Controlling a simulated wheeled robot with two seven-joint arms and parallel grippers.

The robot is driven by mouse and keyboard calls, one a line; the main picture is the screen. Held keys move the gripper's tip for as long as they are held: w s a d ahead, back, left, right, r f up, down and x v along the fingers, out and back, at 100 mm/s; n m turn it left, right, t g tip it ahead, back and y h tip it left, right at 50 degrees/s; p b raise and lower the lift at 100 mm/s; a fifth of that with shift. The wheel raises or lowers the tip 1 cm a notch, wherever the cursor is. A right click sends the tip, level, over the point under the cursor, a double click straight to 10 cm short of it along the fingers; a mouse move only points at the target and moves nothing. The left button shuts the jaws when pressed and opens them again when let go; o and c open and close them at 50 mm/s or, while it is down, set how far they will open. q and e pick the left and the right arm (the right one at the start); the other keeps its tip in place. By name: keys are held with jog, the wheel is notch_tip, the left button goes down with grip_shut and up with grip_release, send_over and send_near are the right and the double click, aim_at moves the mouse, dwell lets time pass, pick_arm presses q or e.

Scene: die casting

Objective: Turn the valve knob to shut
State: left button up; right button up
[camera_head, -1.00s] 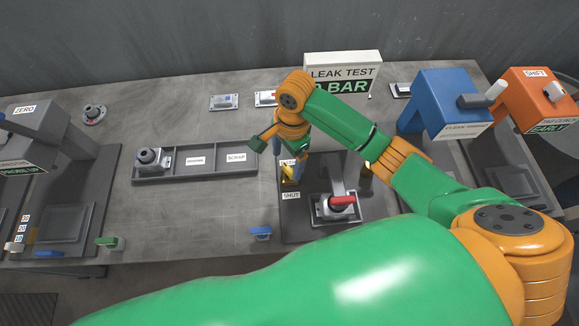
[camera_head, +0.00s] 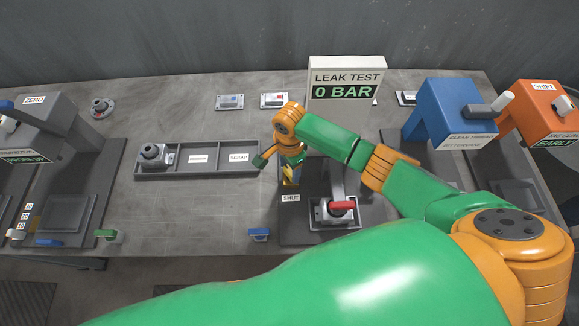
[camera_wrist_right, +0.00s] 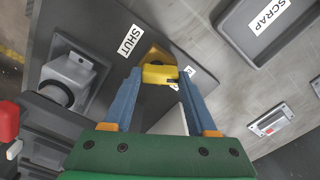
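The yellow valve knob (camera_wrist_right: 160,75) sits on the dark leak test plate, between a SHUT label (camera_wrist_right: 131,40) and a second, partly covered label. My right gripper (camera_wrist_right: 160,77) points down at it, one blue finger on each side of the knob, with little room between fingers and knob. I cannot tell whether they touch it. In the head view the knob (camera_head: 289,178) shows only in part beneath my right gripper (camera_head: 291,172), with the SHUT label (camera_head: 291,198) just in front. The leak test display (camera_head: 346,85) reads 0 BAR. My left gripper is not in view.
A grey fixture with a red lever (camera_head: 342,206) stands right of the knob. A grey tray (camera_head: 197,174) with a SCRAP section lies to the left. A blue press (camera_head: 447,105) and an orange station (camera_head: 540,107) stand at right. The tabletop left of the plate is mostly clear.

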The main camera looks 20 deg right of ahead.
jog(key=c, duration=0.6)
jog(key=shift+c, duration=0.2)
